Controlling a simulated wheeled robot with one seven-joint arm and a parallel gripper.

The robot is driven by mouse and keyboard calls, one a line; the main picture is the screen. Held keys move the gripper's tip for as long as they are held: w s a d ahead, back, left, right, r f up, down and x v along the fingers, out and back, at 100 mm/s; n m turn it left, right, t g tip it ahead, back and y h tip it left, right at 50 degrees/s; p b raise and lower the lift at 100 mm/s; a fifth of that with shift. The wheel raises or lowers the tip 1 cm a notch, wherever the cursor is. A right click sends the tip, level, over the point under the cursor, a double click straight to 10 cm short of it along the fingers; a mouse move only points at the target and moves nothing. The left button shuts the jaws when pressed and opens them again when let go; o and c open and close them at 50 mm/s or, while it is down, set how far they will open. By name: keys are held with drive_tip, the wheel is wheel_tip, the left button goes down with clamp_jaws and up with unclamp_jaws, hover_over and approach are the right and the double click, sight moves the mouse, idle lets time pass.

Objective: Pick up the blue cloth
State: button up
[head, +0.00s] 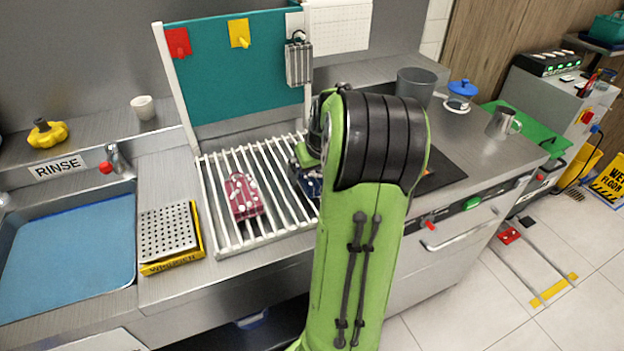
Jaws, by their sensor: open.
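A dark blue cloth with light marks (311,184) lies on the white slatted rack (228,243), toward its right side. Only its left part shows; my green arm hides the rest. My gripper (308,162) is just above the blue cloth, partly hidden behind my arm. It is open, and I see nothing held in it. I cannot tell whether its fingers touch the cloth.
A red cloth with white marks (243,197) lies on the rack to the left. A teal board (240,75) stands behind the rack. A perforated block (168,234) and a sink (70,250) are further left. A metal mug (502,122) stands far right.

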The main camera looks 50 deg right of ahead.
drive_tip(key=shift+a+r, duration=0.1)
drive_tip(key=shift+r, duration=0.05)
drive_tip(key=shift+f, duration=0.25)
idle(0.3)
drive_tip(key=c, duration=1)
